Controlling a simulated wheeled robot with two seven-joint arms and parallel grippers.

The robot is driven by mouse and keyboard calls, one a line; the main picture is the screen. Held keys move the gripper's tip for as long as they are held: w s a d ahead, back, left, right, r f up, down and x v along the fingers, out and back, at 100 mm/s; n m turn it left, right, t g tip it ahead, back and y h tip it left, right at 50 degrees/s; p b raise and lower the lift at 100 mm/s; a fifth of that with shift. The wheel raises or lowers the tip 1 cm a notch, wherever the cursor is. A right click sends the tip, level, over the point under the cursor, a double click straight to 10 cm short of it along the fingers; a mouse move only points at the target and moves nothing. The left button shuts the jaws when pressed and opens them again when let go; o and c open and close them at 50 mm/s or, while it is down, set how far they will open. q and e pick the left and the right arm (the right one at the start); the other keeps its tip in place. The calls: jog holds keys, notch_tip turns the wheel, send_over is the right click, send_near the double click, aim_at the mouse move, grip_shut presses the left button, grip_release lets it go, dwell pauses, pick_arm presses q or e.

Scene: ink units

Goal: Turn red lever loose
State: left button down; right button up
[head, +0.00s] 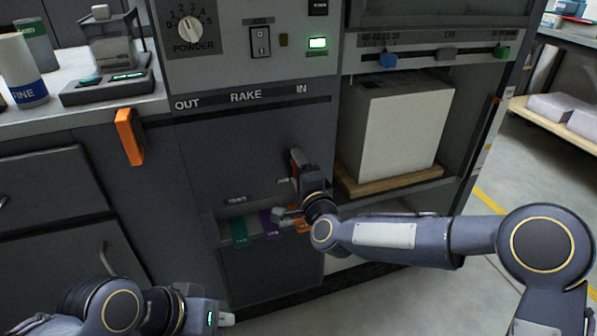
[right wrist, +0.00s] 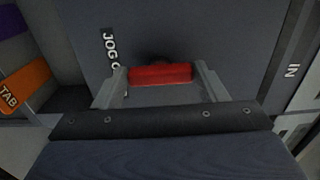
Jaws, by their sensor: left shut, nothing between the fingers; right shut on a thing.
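The red lever (right wrist: 160,74) sits between the two fingertips of my right gripper (right wrist: 161,82) in the right wrist view, with a finger at each end of it. In the head view my right gripper (head: 307,180) is against the front panel of the dark machine (head: 240,140), left of the open bay, and mostly hides the lever. A "JOG" label (right wrist: 109,48) is printed on the panel to the left of the lever. My left gripper (head: 226,318) is shut and empty at the bottom of the head view, away from the machine.
A slot with green (head: 239,231), purple (head: 268,223) and orange tabs lies below the lever. A white block (head: 398,127) on a wooden board fills the bay at right. Floor is clear at right.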

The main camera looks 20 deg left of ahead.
jog(key=o, duration=1)
jog(key=p+v, duration=0.1)
jog(key=v, duration=0.6)
jog(key=shift+s+d, duration=0.25)
jog(key=shift+s, duration=0.1)
